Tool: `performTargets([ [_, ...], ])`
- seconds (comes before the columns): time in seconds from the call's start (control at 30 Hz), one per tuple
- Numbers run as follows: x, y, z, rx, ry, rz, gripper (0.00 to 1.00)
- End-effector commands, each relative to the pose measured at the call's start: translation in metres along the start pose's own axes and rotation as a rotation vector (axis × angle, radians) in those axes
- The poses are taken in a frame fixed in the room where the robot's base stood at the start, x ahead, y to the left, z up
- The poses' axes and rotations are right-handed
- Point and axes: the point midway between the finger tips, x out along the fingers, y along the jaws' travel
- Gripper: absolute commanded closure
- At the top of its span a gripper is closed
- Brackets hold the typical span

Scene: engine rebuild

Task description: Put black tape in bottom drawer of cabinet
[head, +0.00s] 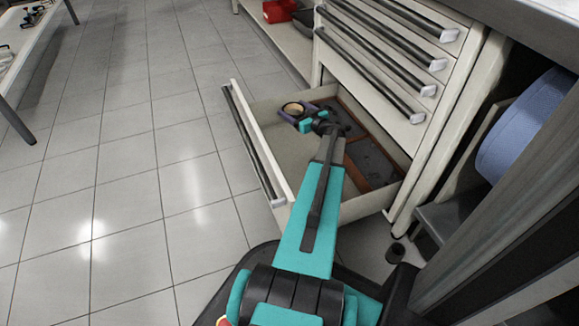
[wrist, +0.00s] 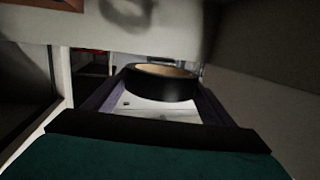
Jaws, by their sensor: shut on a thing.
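The black tape (head: 293,109) is a dark roll with a tan inner core. My gripper (head: 298,113) is shut on the tape, with a dark purple finger on either side. In the wrist view the tape (wrist: 160,84) sits upright between the fingertips, its open top visible. The bottom drawer (head: 258,138) of the cabinet (head: 369,73) is pulled open. My gripper and the tape are over its far end, seemingly within its walls. I cannot tell whether the tape touches the drawer floor.
A brown-edged tray or box (head: 372,162) lies in the right part of the drawer. The left part of the drawer floor is bare. The drawers above are shut. A red bin (head: 278,11) stands on a shelf behind. The tiled floor at left is clear.

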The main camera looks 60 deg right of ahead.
Motion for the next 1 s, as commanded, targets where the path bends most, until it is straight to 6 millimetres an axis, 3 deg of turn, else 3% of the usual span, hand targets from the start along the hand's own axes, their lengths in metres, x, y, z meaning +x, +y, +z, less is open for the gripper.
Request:
performTargets([
  [0.47,0.004,-0.006,0.001,-0.001,0.0,-0.008,0.47],
  [0.8,0.012,-0.009,0.039,0.0,0.0,-0.012,0.47],
  [1.0,0.013,-0.01,0.05,-0.001,0.0,-0.013,0.47],
])
